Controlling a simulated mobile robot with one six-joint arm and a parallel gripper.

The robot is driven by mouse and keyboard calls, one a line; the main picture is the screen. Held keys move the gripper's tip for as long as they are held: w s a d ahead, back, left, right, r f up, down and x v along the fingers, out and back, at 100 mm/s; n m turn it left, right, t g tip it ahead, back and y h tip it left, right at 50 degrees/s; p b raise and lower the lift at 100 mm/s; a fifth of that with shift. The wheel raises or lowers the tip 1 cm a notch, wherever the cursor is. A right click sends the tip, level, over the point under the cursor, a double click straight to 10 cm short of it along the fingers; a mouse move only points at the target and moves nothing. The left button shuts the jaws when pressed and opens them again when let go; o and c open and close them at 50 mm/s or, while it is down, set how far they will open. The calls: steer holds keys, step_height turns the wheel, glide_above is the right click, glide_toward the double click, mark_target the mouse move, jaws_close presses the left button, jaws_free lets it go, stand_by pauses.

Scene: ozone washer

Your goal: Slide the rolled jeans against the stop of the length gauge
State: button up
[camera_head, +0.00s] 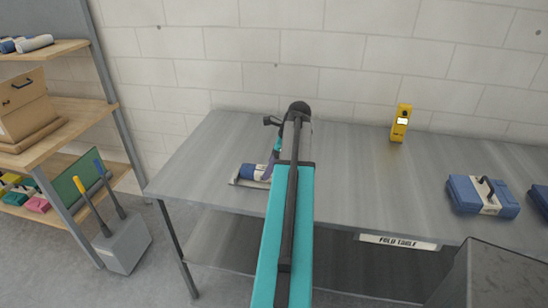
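The rolled jeans (249,171) are a small blue roll with a white band. They lie at the left part of the grey table (205,153), on or in a pale flat piece (235,181) that looks like the length gauge. My arm hides the gauge's right side, and I cannot make out its stop. My gripper (271,169) reaches down at the right end of the roll, touching or very close to it. Its fingers are small and partly hidden, so I cannot tell whether they are open or shut.
A yellow handheld device (401,122) stands at the back right. A blue folded bundle with a pale band and dark handle (483,195) lies at the right, another blue item (540,197) beyond it. The table's middle right is clear. A wooden shelf (75,115) stands left.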

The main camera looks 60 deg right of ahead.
steer(key=shift+p+x, duration=0.35)
steer(key=shift+x, duration=1.35)
steer(key=shift+w, duration=0.1)
steer(key=c, duration=1.4)
